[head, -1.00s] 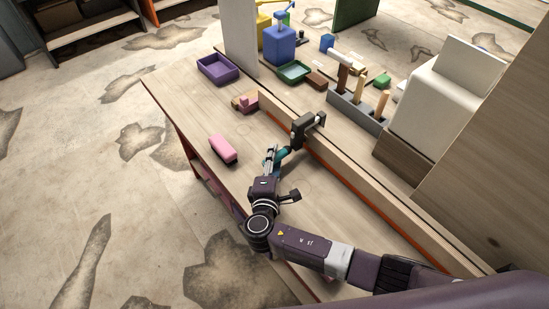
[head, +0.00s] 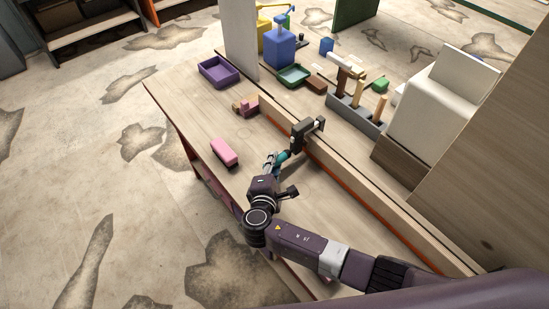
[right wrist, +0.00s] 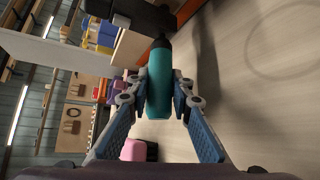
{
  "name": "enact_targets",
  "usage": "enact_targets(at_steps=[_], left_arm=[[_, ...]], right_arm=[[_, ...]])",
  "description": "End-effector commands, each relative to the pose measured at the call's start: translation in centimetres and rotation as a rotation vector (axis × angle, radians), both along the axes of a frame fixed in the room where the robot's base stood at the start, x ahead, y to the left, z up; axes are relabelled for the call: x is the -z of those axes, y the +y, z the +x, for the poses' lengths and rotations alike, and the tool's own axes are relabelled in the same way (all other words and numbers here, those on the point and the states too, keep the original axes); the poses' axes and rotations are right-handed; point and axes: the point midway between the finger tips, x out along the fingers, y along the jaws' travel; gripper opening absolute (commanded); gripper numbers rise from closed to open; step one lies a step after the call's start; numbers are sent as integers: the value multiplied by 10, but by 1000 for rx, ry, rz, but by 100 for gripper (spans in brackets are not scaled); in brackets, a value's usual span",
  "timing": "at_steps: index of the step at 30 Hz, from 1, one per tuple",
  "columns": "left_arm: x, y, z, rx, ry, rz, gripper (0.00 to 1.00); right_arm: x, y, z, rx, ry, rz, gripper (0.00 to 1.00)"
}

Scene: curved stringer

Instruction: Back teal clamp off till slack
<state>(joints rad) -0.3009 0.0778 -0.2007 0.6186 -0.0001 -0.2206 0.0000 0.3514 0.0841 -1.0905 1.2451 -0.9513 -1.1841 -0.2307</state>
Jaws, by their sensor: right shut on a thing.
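The teal clamp (head: 303,133) sits on the wooden stringer (head: 335,170), its dark body over the stringer's top edge. Its teal handle (right wrist: 160,85) points toward my right gripper. My right gripper (head: 275,162) is shut on this handle, with a finger on each side of it in the right wrist view (right wrist: 163,98). In the head view the handle (head: 283,155) is partly covered by the fingers. I cannot see whether the clamp's jaw presses on the wood. My left gripper is not in view.
A pink block (head: 224,152) lies on the bench (head: 185,110) left of my right gripper. A grey tool holder (head: 355,118) is beyond the stringer.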

Motion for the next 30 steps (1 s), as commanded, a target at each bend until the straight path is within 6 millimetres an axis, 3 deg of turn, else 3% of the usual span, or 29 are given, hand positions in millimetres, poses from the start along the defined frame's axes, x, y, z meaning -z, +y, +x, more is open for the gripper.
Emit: enact_targets(at_steps=[1, 3, 12, 30], left_arm=[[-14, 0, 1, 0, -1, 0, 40], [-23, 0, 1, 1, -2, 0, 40], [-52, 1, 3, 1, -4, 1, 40], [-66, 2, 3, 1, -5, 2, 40]], right_arm=[[-7, 1, -1, 2, 32, -15, 0], [-7, 1, -1, 2, 77, -45, 0], [-5, 1, -1, 1, 256, -166, 0], [0, 1, -1, -1, 389, -258, 0]])
